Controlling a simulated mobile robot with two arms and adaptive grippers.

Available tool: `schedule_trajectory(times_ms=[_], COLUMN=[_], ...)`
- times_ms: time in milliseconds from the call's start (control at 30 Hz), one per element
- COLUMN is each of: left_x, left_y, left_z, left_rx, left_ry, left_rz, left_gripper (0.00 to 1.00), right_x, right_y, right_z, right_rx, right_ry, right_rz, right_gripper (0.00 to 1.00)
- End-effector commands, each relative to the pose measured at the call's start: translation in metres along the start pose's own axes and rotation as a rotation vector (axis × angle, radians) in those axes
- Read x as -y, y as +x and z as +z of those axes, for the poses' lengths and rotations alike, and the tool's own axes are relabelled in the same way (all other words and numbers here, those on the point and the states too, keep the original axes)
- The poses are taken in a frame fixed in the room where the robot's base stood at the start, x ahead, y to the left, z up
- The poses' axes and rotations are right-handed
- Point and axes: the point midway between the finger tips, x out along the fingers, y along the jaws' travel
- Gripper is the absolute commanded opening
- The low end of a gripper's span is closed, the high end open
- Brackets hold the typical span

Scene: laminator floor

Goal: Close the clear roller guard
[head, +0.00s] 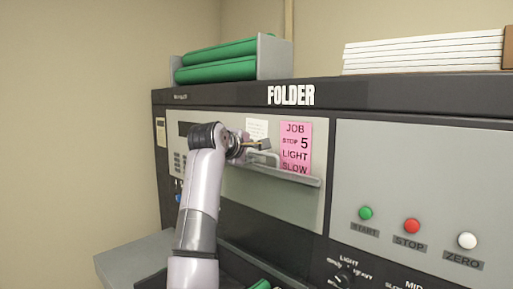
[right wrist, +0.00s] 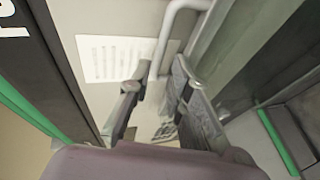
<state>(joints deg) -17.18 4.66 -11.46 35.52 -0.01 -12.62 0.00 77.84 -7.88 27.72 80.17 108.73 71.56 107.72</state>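The folder machine's front has a grey panel with a pale bar handle (head: 268,157) and a ledge (head: 275,176) below it. I cannot clearly make out the clear guard's sheet or tell how far it is open. My right gripper (head: 262,144) is at the handle's left end, partly hidden by its own wrist. In the right wrist view, the fingers (right wrist: 158,85) are apart, and the white handle (right wrist: 164,38) runs down to the gap between them. I cannot tell whether they touch it. My left gripper is out of view.
A pink job note (head: 296,148) hangs right of the handle. Start (head: 366,213), stop (head: 412,226) and zero (head: 467,241) buttons sit on the right panel. Green rollers (head: 217,68) and a paper stack (head: 425,52) lie on top. A grey shelf (head: 130,258) juts out lower left.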

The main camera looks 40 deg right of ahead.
Motion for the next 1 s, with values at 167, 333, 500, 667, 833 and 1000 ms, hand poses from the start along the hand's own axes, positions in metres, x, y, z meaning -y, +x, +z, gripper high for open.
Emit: schedule_trajectory(times_ms=[167,333,500,667,833,1000], left_x=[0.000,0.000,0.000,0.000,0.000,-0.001], left_y=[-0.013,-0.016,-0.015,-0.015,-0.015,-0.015], left_z=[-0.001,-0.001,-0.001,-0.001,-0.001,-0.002], left_rx=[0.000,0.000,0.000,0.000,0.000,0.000], left_ry=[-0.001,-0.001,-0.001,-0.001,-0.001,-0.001], left_rz=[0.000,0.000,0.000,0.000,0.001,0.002], left_gripper=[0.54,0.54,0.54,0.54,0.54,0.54], right_x=[-0.002,-0.001,0.000,0.000,0.000,0.000], right_y=[0.029,0.041,0.044,0.044,0.043,0.043], right_z=[0.000,0.000,0.000,0.000,0.000,0.000], right_rx=[0.003,0.000,0.000,0.000,0.000,0.000], right_ry=[-0.002,0.000,0.001,0.001,0.001,0.000], right_rz=[-0.001,-0.001,0.000,0.000,0.000,-0.001], right_gripper=[0.18,0.18,0.18,0.17,0.06,0.00])
